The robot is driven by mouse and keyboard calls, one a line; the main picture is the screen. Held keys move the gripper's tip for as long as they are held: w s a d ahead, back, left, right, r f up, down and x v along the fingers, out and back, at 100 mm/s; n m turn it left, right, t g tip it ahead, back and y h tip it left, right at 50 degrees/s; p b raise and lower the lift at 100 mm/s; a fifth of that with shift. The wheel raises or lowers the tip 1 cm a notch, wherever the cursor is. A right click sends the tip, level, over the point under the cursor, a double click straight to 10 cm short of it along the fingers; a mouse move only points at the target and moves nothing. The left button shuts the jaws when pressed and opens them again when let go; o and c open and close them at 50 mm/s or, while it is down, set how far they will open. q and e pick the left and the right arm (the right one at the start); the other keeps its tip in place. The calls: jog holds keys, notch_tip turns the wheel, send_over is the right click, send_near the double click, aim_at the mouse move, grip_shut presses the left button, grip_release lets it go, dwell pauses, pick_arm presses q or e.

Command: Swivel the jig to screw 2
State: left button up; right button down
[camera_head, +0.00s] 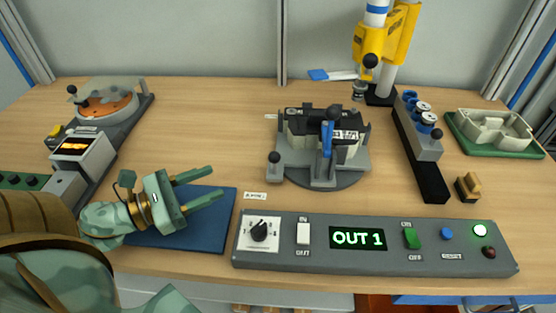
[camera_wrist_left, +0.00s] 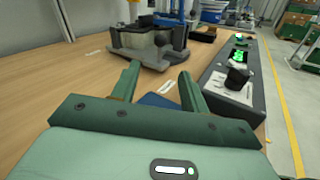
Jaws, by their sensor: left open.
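The jig is a grey round swivel plate (camera_head: 312,180) at the centre of the table. It carries a black and light-grey block (camera_head: 300,123) with a blue clamp handle (camera_head: 327,139) at its front. The jig also shows in the left wrist view (camera_wrist_left: 148,57), beyond the fingers. My left gripper (camera_head: 218,184) is open and empty over the blue mat (camera_head: 215,228), left of the jig and apart from it. My right gripper is not in view.
A grey control panel (camera_head: 300,262) with a dial (camera_head: 259,230) and a display reading "OUT 1" lies along the front. A yellow screwdriver tool (camera_head: 369,45) stands behind right. A holder (camera_head: 420,150) with blue parts and a green tray (camera_head: 495,150) are right.

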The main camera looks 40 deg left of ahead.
aim_at(274, 157)
pick_arm(q)
jog(key=p+x, duration=0.2)
jog(key=x, duration=1.3)
jog(key=shift+w+d, duration=0.2)
jog(key=shift+w, duration=0.15)
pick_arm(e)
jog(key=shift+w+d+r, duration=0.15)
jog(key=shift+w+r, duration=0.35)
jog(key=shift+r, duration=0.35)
pick_arm(q)
grip_shut()
